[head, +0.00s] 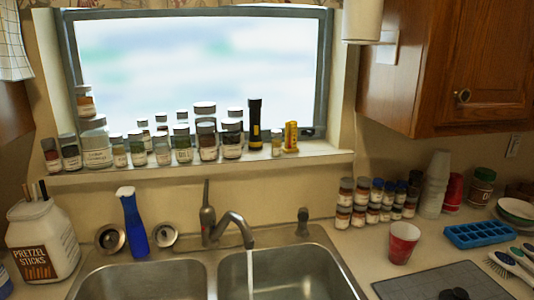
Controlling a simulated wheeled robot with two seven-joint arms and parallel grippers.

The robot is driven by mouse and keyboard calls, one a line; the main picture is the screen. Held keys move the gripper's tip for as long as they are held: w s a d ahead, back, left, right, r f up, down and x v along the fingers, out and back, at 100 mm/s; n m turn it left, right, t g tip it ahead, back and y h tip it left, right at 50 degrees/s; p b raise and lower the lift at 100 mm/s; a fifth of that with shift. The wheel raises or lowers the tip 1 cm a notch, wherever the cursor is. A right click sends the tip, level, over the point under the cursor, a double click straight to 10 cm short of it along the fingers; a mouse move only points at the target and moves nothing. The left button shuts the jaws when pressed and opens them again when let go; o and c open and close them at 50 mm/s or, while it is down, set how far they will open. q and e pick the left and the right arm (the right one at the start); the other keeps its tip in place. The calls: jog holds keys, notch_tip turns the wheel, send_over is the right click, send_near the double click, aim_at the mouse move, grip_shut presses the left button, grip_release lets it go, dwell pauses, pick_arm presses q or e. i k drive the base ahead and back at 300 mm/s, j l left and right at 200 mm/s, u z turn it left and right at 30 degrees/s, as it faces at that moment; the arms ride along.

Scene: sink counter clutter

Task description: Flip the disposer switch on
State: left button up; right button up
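Neither of my grippers can be made out in the head view. A dark rounded shape (455,294) is cut off at the bottom edge on the grey mat; I cannot tell what it is.
Water runs from the faucet (232,222) into the double sink (328,272). A blue spray bottle (133,226) and pretzel tub (44,240) stand left. Spice jars (361,203), a red cup (403,243) and a blue tray (480,234) crowd the right counter. Jars line the sill.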

aim_at(516, 144)
jog(key=z, duration=1.45)
jog(key=i+l, duration=0.2)
jog(key=l, duration=0.15)
jog(key=i+l, duration=0.2)
jog(key=l, duration=0.15)
jog(key=i+l+u, duration=0.1)
jog(key=i+l, duration=0.35)
jog(key=l, duration=0.3)
jog(key=i+l, duration=0.2)
jog(key=l, duration=0.15)
jog(key=i+l+u, duration=0.1)
jog(key=l, duration=0.25)
jog(key=i+l, duration=0.25)
jog(key=l, duration=0.15)
jog(key=i+l, duration=0.15)
jog(key=l, duration=0.25)
jog(key=i+l+u, duration=0.1)
jog(key=l, duration=0.3)
jog(key=i+l, duration=0.2)
jog(key=l, duration=0.2)
jog(key=i+l+u, duration=0.1)
jog(key=l, duration=0.25)
jog(key=i+l, duration=0.15)
jog(key=l, duration=0.3)
jog(key=l+u, duration=0.1)
jog(key=l, duration=0.9)
jog(key=k+l, duration=0.1)
jog(key=l, duration=0.9)
jog(key=i+u, duration=0.05)
